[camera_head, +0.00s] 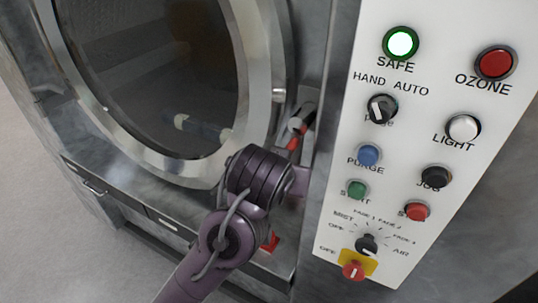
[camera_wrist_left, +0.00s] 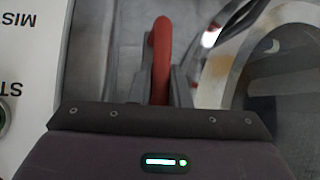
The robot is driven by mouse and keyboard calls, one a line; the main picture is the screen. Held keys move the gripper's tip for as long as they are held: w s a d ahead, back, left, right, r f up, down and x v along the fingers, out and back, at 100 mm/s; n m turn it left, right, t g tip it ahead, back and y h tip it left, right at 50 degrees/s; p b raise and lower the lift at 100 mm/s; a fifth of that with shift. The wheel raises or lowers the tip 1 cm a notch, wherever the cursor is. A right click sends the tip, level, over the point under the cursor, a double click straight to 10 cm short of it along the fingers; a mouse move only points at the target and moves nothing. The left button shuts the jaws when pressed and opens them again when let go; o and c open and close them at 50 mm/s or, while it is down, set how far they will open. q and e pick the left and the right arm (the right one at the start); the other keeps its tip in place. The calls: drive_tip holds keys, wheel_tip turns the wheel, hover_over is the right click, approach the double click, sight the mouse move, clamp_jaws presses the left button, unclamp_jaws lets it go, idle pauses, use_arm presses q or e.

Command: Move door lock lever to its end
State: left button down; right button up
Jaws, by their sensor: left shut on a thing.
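The red door lock lever (camera_wrist_left: 161,55) stands upright in the left wrist view, with a curved upper end. My left gripper (camera_wrist_left: 162,82) is shut on it, with one grey finger on each side. In the head view, my purple arm hides the fingers and most of the lever. A red part (camera_head: 270,242), probably the lever's end, shows below the wrist. My right gripper is in neither view.
The round glass door (camera_head: 150,60) with its metal rim is left of my wrist. The white control panel (camera_head: 350,200), with buttons and knobs, is close on the right. A grey latch with a red part (camera_head: 294,142) is above the wrist.

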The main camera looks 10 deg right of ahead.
use_arm(q)
drive_tip(key=shift+s+f+g, duration=0.15)
drive_tip(key=shift+f+g, duration=0.05)
drive_tip(key=shift+g, duration=0.1)
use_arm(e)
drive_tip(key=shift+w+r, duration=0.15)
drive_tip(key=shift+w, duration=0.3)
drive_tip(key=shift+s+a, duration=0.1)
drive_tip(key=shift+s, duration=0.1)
use_arm(q)
drive_tip(key=c, duration=1.5)
unclamp_jaws()
drive_tip(key=shift+d, duration=0.1)
drive_tip(key=shift+o, duration=0.7)
drive_tip(key=shift+r, duration=0.1)
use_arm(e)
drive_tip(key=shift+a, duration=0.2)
use_arm(q)
drive_tip(key=shift+r, duration=0.1)
